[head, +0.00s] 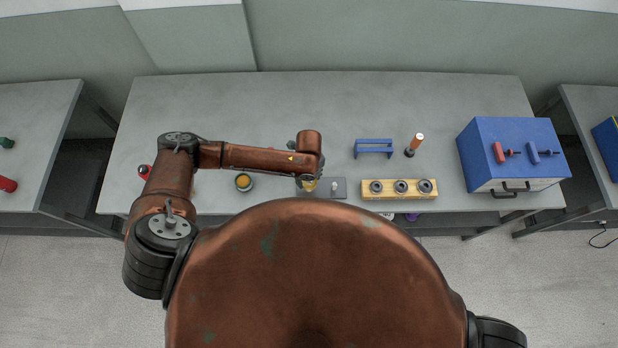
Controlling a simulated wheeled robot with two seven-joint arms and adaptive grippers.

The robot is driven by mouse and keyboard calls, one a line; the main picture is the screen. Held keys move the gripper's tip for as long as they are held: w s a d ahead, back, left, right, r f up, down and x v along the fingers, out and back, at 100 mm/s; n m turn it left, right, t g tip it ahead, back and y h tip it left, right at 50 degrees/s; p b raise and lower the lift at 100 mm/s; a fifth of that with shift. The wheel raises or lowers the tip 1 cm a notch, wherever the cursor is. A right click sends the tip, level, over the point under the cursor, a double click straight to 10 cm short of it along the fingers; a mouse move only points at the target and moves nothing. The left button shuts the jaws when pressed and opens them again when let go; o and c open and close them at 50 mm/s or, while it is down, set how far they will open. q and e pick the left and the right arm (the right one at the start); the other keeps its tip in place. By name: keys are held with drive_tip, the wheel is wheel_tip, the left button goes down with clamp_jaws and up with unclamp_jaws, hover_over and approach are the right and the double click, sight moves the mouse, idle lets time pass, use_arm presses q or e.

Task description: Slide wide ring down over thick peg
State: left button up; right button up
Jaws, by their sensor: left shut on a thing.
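My left gripper (309,178) is at the left part of a grey plate (341,195) near the table's front edge, seen from above and largely covered by my own wrist. It is shut on a small yellowish thing (309,186), which appears to be the wide ring; little of it shows. A slim pale peg (334,187) stands upright on the plate, just right of the gripper. The thick peg is not clearly visible; the gripper hides that part of the plate. Whether the ring is around a peg cannot be told. My right gripper is out of view.
A wooden block (385,196) with several grey rings lies right of the plate. Behind stand a blue rack (373,142) and an orange-handled tool (416,141). A blue cabinet (514,140) is at right, a round tin (244,182) at left. The table's back (330,97) is clear.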

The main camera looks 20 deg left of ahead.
use_arm(q)
drive_tip(key=shift+p, duration=0.35)
drive_tip(key=shift+f+b, duration=1.55)
drive_tip(key=shift+f, duration=1.2)
drive_tip(key=o, duration=1.3)
drive_tip(key=shift+o, duration=0.2)
wheel_tip(320, 180, up, 12)
